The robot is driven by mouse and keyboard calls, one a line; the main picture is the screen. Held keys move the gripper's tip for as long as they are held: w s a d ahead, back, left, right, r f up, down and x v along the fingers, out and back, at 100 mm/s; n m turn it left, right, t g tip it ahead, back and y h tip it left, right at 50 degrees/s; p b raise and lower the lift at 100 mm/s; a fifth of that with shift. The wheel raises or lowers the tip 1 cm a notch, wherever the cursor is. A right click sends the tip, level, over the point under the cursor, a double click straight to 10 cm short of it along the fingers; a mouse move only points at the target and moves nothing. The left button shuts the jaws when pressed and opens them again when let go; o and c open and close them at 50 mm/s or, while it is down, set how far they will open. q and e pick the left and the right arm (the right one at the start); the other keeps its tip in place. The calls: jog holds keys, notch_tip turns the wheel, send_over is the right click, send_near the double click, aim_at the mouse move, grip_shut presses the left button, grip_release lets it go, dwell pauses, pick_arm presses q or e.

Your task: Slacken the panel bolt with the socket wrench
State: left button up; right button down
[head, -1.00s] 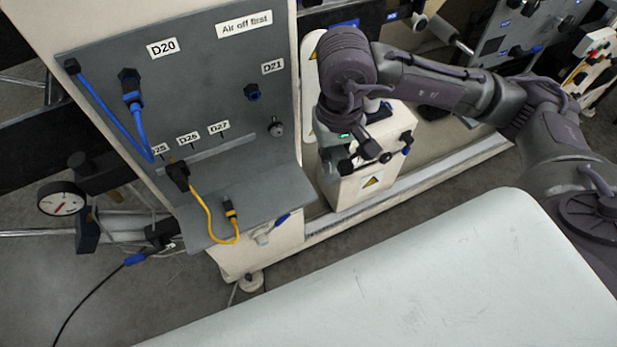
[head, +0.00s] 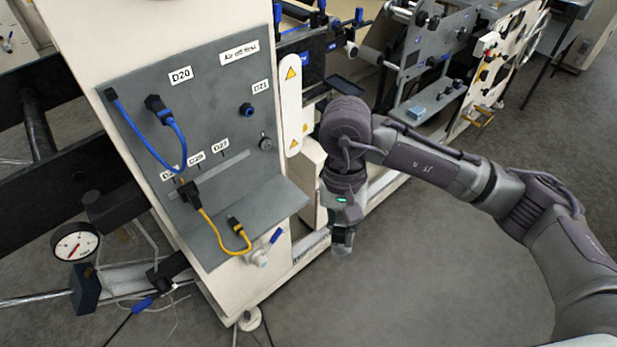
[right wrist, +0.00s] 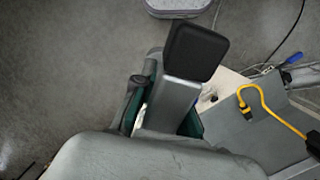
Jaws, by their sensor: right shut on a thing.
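My right gripper (head: 342,242) hangs below its wrist in the head view, to the right of the grey panel (head: 215,115) and apart from it. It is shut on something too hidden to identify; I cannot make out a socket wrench. In the right wrist view a dark square-ended finger (right wrist: 197,52) stands out from the gripper. A round metal fitting (head: 265,142), perhaps the panel bolt, sits on the panel's right side below the D21 label. A blue-ringed fitting (head: 246,109) sits above it. My left gripper is not in view.
A blue cable (head: 176,135) and a yellow cable (head: 207,219) hang on the panel. A shelf (head: 262,222) juts out below it. A pressure gauge (head: 75,244) is at lower left. Machinery (head: 425,60) stands behind my arm. The floor (head: 400,285) at lower right is clear.

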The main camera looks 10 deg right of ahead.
jog(key=w+a+r+m+y, duration=0.3)
jog(key=w+a+m+y, duration=0.7)
jog(key=m, duration=0.7)
jog(key=w+d+f+m+t+p, duration=0.1)
jog(key=w+d+f+m+t, duration=0.2)
jog(key=m+t, duration=0.45)
jog(key=w+d+f+m+t+p, duration=0.1)
jog(key=w+d+f+m+t, duration=0.25)
jog(key=t, duration=0.65)
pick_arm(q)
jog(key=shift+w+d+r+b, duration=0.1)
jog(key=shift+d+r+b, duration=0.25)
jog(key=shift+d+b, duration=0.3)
pick_arm(e)
jog(key=w+a+m, duration=0.1)
jog(key=w+a, duration=0.3)
jog(key=shift+w+a+m+y, duration=0.25)
jog(key=shift+m+y, duration=0.05)
jog(key=shift+y, duration=0.1)
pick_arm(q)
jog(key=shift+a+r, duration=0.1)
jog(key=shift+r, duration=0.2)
pick_arm(e)
jog(key=shift+x, duration=0.85)
jog(key=shift+r, duration=0.1)
